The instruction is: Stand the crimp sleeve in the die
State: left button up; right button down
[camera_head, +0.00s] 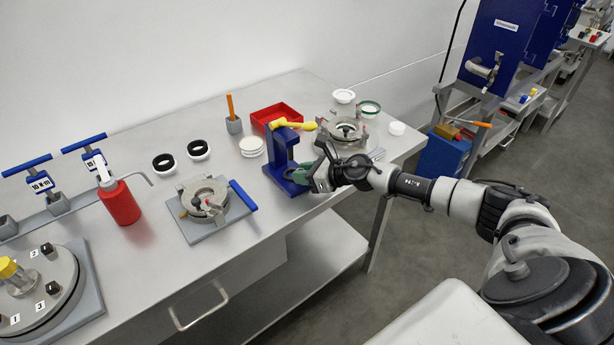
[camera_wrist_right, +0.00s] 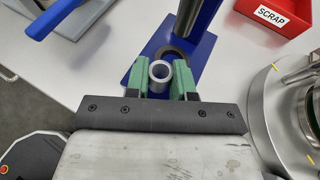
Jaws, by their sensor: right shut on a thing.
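The crimp sleeve, a short silver tube (camera_wrist_right: 160,72), sits upright between the green fingertips of my right gripper (camera_wrist_right: 160,80). That gripper is shut on it; in the head view the gripper (camera_head: 299,174) reaches in from the right to the blue press (camera_head: 280,150). The die, a dark ring (camera_wrist_right: 174,54) on the press's blue base plate (camera_wrist_right: 205,45), shows just beyond the sleeve, partly covered by it. The sleeve's height above the plate I cannot tell. In the head view the gripper hides sleeve and die. My left gripper is not in view.
A red SCRAP bin (camera_wrist_right: 270,14) stands behind. A round metal fixture (camera_wrist_right: 285,110) is close on the right. A clamp on a plate (camera_head: 205,200) stands left.

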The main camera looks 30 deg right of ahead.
aim_at(294, 169)
jog(key=shift+w+a, duration=0.1)
jog(key=shift+w, duration=0.8)
jog(key=shift+w+a+f+b, duration=0.1)
jog(key=shift+w+b, duration=0.45)
jog(key=shift+w, duration=0.65)
jog(key=shift+s+f+b, duration=0.1)
jog(key=shift+f+b, duration=0.3)
jog(key=shift+s+a+f, duration=0.1)
jog(key=shift+s+f, duration=0.1)
jog(key=shift+f, duration=0.2)
jog(key=shift+w+r, duration=0.1)
jog(key=shift+r, duration=0.2)
jog(key=shift+r, duration=0.15)
jog(key=shift+w+r+p, duration=0.1)
jog(key=shift+r+p, duration=0.25)
jog(key=shift+r, duration=0.05)
dwell(0.5)
jog(key=shift+d, duration=0.2)
dwell(0.5)
